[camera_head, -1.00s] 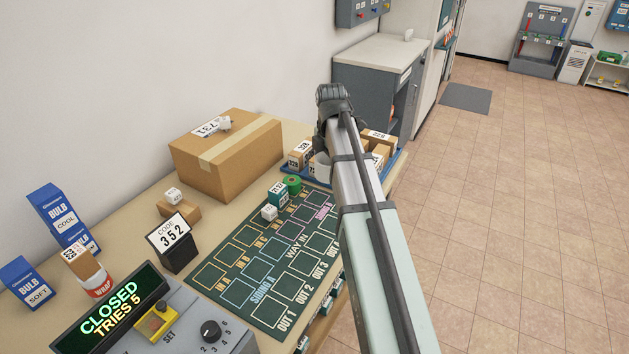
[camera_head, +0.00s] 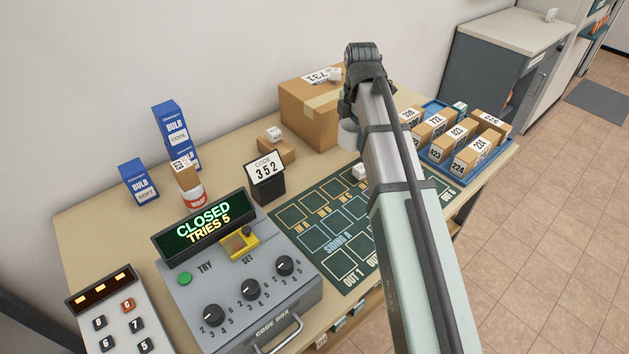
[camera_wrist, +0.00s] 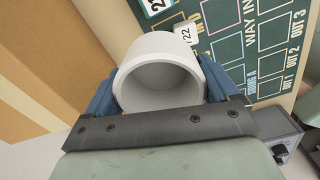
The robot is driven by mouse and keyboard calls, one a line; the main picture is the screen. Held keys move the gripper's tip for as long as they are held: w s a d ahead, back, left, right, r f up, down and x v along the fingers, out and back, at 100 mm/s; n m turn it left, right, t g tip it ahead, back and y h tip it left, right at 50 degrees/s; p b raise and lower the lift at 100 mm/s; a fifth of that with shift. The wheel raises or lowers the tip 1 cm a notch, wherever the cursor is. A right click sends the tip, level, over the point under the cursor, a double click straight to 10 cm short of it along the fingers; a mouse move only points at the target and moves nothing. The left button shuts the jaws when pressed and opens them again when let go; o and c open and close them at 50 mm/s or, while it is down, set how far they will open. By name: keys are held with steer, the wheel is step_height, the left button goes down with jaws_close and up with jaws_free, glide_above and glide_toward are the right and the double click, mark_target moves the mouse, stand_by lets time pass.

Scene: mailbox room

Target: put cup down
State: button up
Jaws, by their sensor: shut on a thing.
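A white cup (camera_wrist: 160,77) is between the blue fingers of my gripper (camera_wrist: 158,90) in the wrist view, its open mouth facing the camera. The gripper is shut on it. In the head view a pale part of the cup (camera_head: 348,135) shows left of my arm, in front of the large cardboard box. My arm hides the fingers and the rest of the cup there. I cannot tell how high the cup is above the table (camera_head: 110,219).
The large cardboard box (camera_head: 305,110) stands behind. A dark green printed mat (camera_head: 318,215) has a small white cube (camera_head: 360,171) on it. A blue tray (camera_head: 437,160) of small boxes stands to the right. The code box (camera_head: 235,285) and a code 352 stand (camera_head: 266,178) are nearer.

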steer(key=s+a+m, duration=0.4)
steer(key=a+m, duration=0.2)
steer(key=a, duration=0.4)
steer(key=shift+s, duration=0.3)
steer(key=shift+f, duration=4.85)
steer(key=shift+f, duration=0.4)
steer(key=o, duration=0.8)
steer(key=shift+c, duration=0.2)
step_height(320, 180, up, 13)
steer(key=shift+f, duration=0.1)
